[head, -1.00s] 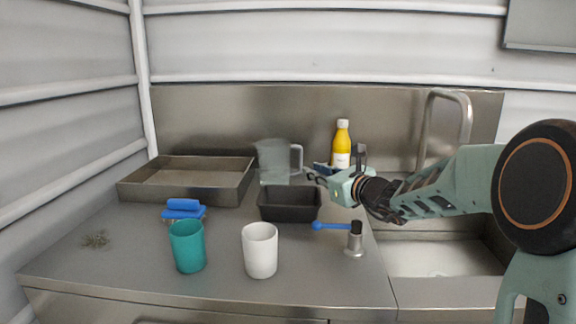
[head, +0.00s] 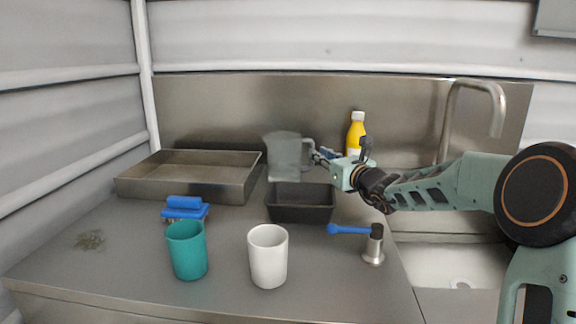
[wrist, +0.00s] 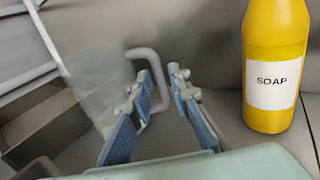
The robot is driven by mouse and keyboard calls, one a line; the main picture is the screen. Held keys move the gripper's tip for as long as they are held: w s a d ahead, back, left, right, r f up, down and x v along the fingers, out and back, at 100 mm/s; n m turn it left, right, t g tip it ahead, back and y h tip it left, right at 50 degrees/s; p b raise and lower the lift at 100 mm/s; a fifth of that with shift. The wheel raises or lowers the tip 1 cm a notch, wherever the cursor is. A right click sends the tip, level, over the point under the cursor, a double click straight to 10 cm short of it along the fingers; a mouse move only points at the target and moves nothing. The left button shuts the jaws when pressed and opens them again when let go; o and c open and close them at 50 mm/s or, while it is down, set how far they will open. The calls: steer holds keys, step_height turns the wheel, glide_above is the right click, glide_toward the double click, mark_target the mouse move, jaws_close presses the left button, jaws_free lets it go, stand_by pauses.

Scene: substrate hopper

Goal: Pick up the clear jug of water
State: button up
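The clear jug (head: 285,157) stands at the back of the counter, behind a black tray, with its handle facing right. In the wrist view the jug (wrist: 90,70) is at the left, and its grey handle (wrist: 152,75) lies between or just beyond the fingertips. My gripper (head: 318,157) is at the handle side of the jug. In the wrist view my gripper (wrist: 160,85) has its two blue-padded fingers apart. I cannot tell whether either finger touches the handle.
A yellow soap bottle (head: 356,130) stands close right of my gripper. The black tray (head: 300,210) sits in front of the jug. A metal tray (head: 190,190) is at left. A white cup (head: 268,255), teal cup (head: 187,250), blue brush (head: 184,208) and blue scoop (head: 348,229) are nearer.

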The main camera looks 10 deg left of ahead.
mark_target(312, 166)
steer(key=shift+b+x, duration=0.3)
steer(key=shift+x, duration=1.9)
steer(key=shift+s, duration=0.15)
steer(key=shift+c, duration=0.5)
steer(key=shift+f, duration=0.1)
jaws_close()
steer(key=shift+a, duration=0.1)
